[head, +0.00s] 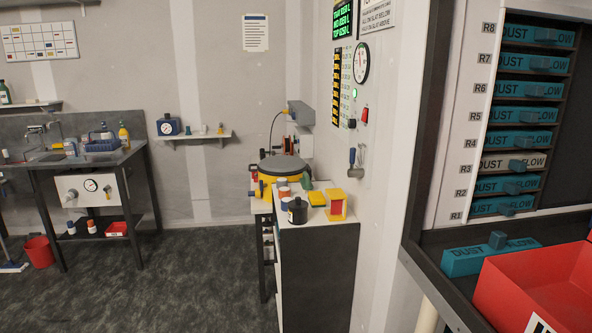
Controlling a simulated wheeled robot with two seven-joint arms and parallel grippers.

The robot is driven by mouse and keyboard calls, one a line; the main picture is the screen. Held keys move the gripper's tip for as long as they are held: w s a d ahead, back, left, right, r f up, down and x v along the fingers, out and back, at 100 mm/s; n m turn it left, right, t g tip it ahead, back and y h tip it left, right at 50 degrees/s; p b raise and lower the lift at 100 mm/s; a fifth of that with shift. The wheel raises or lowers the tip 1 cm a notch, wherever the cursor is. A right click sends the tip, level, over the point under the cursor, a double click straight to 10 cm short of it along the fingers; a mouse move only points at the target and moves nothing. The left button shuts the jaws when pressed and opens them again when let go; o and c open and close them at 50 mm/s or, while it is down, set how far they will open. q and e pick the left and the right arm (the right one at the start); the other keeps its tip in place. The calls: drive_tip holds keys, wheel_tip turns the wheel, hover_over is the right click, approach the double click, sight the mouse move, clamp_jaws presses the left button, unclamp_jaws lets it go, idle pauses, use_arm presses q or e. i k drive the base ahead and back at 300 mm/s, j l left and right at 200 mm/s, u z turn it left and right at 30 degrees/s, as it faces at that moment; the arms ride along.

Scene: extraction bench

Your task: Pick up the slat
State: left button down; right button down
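A teal slat (478,261) marked "DUST FLOW", with a small raised grip block, lies on the dark bench surface below the rack. More slats sit in the rack (554,150), one above another beside labels R1 to R8. Most are teal, such as the top slat (520,34) beside R8. The slat beside R3 (497,162) has a pale face with a teal block. Neither of my grippers is in view.
A red open bin (510,290) stands on the bench at the lower right, close to the loose slat. A dark post and pale wall edge border the rack's left. Further off are a cabinet (315,265) with jars and a sink table (90,160). The floor between is clear.

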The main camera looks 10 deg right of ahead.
sight(517, 161)
drive_tip(key=z, duration=1.35)
drive_tip(key=i+u, duration=0.1)
drive_tip(key=u, duration=0.2)
drive_tip(key=i+j+u, duration=0.1)
drive_tip(key=u, duration=0.25)
drive_tip(key=i+u, duration=0.9)
drive_tip(key=i+l+u, duration=0.15)
drive_tip(key=i+u, duration=1.15)
drive_tip(key=i+z, duration=0.2)
drive_tip(key=z, duration=0.4)
drive_tip(key=i+j+z, duration=0.1)
drive_tip(key=z, duration=0.35)
drive_tip(key=j+z, duration=0.1)
drive_tip(key=z, duration=0.3)
drive_tip(key=i+j+z, duration=0.1)
drive_tip(key=z, duration=0.3)
